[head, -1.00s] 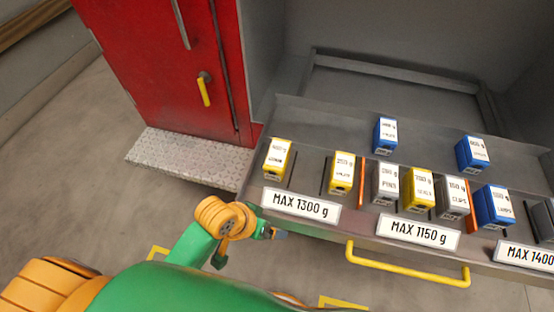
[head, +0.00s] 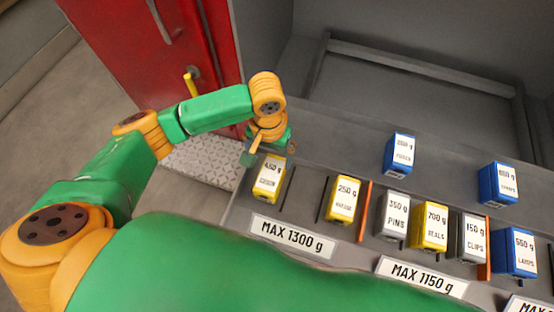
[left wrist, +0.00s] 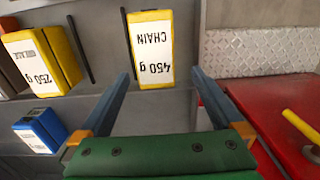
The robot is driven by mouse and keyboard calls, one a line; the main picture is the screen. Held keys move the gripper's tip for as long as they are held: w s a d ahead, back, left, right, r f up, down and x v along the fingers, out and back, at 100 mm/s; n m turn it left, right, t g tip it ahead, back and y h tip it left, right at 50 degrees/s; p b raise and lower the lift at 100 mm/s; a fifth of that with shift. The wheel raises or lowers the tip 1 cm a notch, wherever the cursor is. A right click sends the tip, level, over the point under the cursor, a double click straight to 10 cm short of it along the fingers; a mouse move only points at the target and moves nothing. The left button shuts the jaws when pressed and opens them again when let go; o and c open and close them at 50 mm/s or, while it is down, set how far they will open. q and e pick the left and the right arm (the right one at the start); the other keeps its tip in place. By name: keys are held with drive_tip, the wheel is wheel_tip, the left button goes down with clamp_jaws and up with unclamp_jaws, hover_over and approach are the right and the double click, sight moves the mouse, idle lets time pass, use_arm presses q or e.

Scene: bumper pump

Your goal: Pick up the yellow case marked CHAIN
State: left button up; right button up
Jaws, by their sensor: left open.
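The yellow case marked CHAIN (head: 269,180), with a white 450 g label, stands at the left end of the shelf, behind the MAX 1300 g sign. In the left wrist view the CHAIN case (left wrist: 151,45) is upside down in the picture, its label readable. My left gripper (head: 270,156) is just behind the case in the head view. In the left wrist view my left gripper (left wrist: 161,76) is open, its two blue fingers spread wide on either side of the case's near end, with nothing held. Contact cannot be told. My right gripper is not in view.
The yellow 250 g case (head: 343,200) stands to the right, past thin dark dividers. Several grey, yellow and blue cases continue rightward; a blue case (head: 400,153) stands farther back. A red cabinet (head: 150,60) with a yellow handle and a metal tread plate (head: 205,165) are at left.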

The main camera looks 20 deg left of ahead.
sight(271, 173)
use_arm(q)
drive_tip(key=s+f, duration=0.2)
drive_tip(key=shift+s+d+p, duration=0.25)
drive_tip(key=shift+s+p, duration=0.05)
wheel_tip(271, 173, down, 3)
drive_tip(key=shift+r, duration=0.1)
drive_tip(key=shift+w+f, duration=0.3)
drive_tip(key=shift+w, duration=0.2)
drive_tip(key=shift+s+r, duration=0.15)
drive_tip(key=shift+s, duration=0.1)
drive_tip(key=c, duration=1.2)
clamp_jaws()
drive_tip(key=shift+w, duration=0.2)
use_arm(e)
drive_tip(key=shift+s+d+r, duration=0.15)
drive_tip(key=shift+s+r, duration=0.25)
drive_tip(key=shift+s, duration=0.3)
